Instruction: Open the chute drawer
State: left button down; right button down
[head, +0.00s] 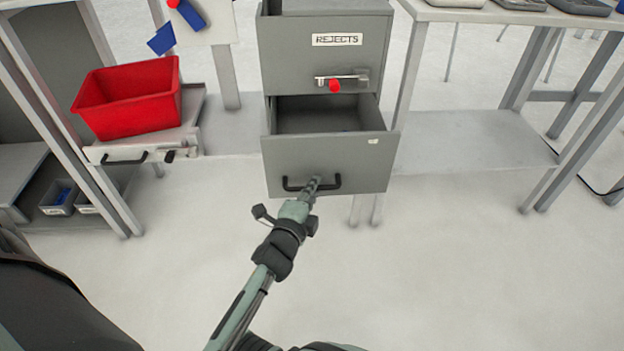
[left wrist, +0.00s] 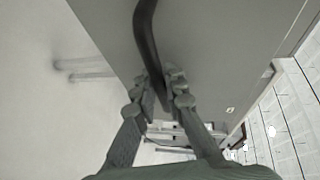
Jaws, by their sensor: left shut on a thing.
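The chute drawer (head: 325,163) is the lower grey drawer of the cabinet marked REJECTS. It stands pulled out, and its empty-looking inside shows behind the front panel. Its black bar handle (head: 293,186) runs across the front. My left gripper (head: 314,183) is at the middle of this handle. In the left wrist view, the two fingers (left wrist: 161,90) are shut on the dark handle (left wrist: 146,38), with the drawer front (left wrist: 205,50) behind it. My right gripper is not in view.
Above the drawer, a latch with a red knob (head: 335,86) sits on the cabinet's upper part. A red bin (head: 130,98) stands on a pulled-out tray at the left. A table (head: 480,140) with a lower shelf stands at the right. The floor in front is clear.

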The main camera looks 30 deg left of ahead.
pick_arm(q)
jog(key=shift+s+d, duration=0.2)
jog(key=shift+s, duration=0.2)
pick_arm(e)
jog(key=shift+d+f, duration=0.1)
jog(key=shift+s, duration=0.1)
pick_arm(q)
jog(key=c, duration=1.6)
grip_release()
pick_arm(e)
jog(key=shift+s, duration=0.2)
